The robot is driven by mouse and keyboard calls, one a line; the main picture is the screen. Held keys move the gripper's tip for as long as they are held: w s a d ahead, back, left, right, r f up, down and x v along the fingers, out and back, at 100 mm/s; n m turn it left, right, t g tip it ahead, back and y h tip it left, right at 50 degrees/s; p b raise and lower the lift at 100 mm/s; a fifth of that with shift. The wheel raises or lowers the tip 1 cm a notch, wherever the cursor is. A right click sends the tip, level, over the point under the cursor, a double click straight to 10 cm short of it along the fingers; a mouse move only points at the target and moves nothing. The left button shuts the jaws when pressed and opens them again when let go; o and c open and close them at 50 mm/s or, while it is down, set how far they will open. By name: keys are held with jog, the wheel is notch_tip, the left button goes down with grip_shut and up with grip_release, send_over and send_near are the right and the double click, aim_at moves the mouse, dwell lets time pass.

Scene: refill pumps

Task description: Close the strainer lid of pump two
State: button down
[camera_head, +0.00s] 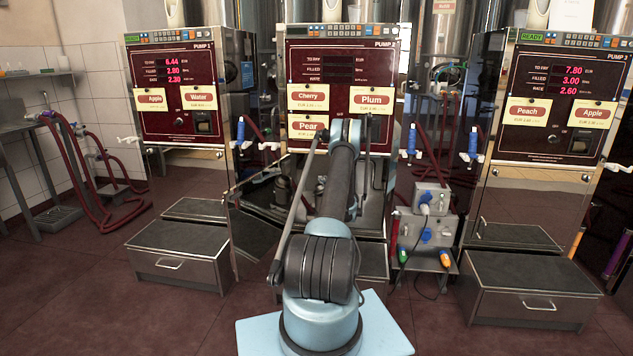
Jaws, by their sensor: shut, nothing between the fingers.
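The middle pump (340,47) has its dark red front panel up, with Cherry, Plum and Pear labels; its display is dark. My arm reaches from the front toward this cabinet, and my gripper is hidden behind my own arm links.
A lit pump (177,95) stands left and another (560,100) right, each with a step box (178,256) in front. A grey socket box (428,202) with a cable stands right of the cabinet. Red hoses (85,180) hang at left. Floor between the boxes is partly clear.

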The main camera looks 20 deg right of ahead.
jog(key=s+d+f+m+t, duration=0.2)
jog(key=d+f, duration=0.2)
jog(key=f, duration=0.1)
jog(key=shift+m, duration=0.4)
jog(key=shift+s+d+f, duration=0.1)
dwell(0.4)
jog(key=shift+s, duration=0.1)
